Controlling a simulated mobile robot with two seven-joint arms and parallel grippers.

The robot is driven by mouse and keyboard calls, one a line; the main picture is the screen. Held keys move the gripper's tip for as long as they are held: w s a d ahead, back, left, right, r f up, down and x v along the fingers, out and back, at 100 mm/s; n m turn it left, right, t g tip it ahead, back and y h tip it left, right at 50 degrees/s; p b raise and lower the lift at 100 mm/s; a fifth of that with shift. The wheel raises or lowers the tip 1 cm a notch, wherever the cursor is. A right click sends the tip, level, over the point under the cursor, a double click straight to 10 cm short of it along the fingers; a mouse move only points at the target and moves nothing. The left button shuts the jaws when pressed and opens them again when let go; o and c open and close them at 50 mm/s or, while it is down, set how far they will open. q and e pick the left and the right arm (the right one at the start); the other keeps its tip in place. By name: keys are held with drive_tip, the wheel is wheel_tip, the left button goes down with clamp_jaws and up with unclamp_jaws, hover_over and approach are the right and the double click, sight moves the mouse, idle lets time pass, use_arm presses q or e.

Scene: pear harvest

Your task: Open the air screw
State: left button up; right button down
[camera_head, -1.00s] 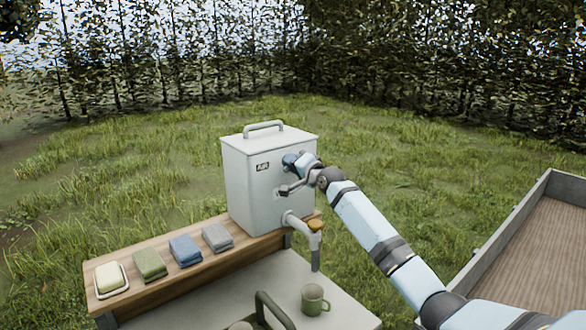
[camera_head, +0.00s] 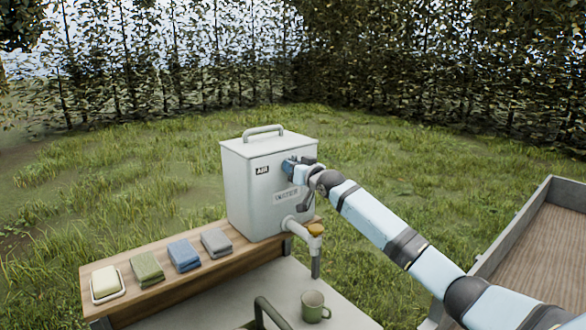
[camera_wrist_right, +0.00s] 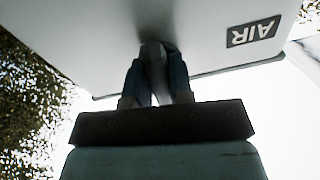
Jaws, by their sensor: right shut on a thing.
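The white water tank (camera_head: 262,205) stands upright on the wooden shelf, with a handle on its lid, a tap low on its front and a WATER label. The AIR label (camera_head: 262,170) is high on its front; it also shows in the right wrist view (camera_wrist_right: 253,32). My right gripper (camera_head: 290,166) is at the tank's front, just right of that label. In the right wrist view its fingers (camera_wrist_right: 155,75) are shut on the grey air screw (camera_wrist_right: 153,52) against the tank face. The fingers mostly hide the screw in the head view. My left gripper is not in view.
The tap (camera_head: 315,236) with an orange top juts out below my right gripper. A green mug (camera_head: 315,306) stands below on the grey surface. Folded cloths (camera_head: 184,255) and a soap dish (camera_head: 107,284) line the wooden shelf. A wooden-floored trailer bed (camera_head: 540,255) is at right.

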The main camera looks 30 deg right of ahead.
drive_tip(key=shift+n, duration=0.9)
drive_tip(key=c, duration=1)
unclamp_jaws()
drive_tip(key=shift+s, duration=0.1)
